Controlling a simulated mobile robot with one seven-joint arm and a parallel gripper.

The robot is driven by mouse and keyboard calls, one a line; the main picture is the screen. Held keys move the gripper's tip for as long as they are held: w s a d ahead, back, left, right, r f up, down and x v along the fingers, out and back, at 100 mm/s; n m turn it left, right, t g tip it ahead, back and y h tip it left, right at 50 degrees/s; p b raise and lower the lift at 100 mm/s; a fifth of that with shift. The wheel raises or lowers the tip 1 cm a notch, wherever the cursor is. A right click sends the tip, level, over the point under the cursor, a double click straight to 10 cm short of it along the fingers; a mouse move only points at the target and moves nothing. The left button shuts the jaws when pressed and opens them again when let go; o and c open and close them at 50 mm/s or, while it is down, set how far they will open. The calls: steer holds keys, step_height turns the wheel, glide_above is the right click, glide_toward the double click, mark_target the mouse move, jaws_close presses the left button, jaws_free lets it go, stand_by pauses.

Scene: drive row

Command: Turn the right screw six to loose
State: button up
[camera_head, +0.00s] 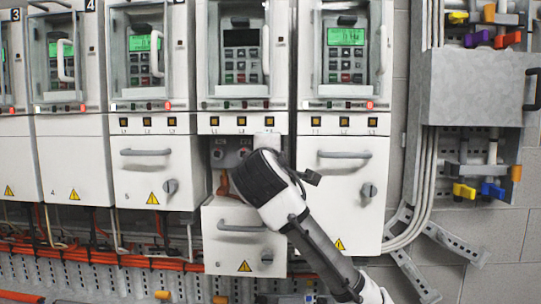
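The fourth drive from the left (242,65) has a dark display. Its lower cover (235,245) sits lower than its neighbours', leaving an open bay above it. Inside, a left round screw or terminal (217,154) and a second one to its right (243,152) show, small and blurred. A brown-orange lead (223,186) hangs below the left one. My arm's dark wrist covers the right part of the bay. A pale part at the bay's upper right (268,141) may belong to my gripper. The fingertips are hidden, so contact with a screw cannot be told.
Closed covers with handles and knobs flank the bay on the left (138,185) and right (335,200). Orange cables (130,258) run below the row. A grey box (470,90) with coloured clamps above and below hangs on the right wall.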

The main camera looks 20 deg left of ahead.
steer(key=shift+n, duration=0.3)
steer(key=o, duration=1)
steer(key=shift+s, duration=0.1)
steer(key=b+v, duration=0.4)
steer(key=v, duration=0.9)
steer(key=shift+s+b, duration=0.3)
steer(key=shift+b, duration=0.1)
steer(key=shift+d, duration=0.1)
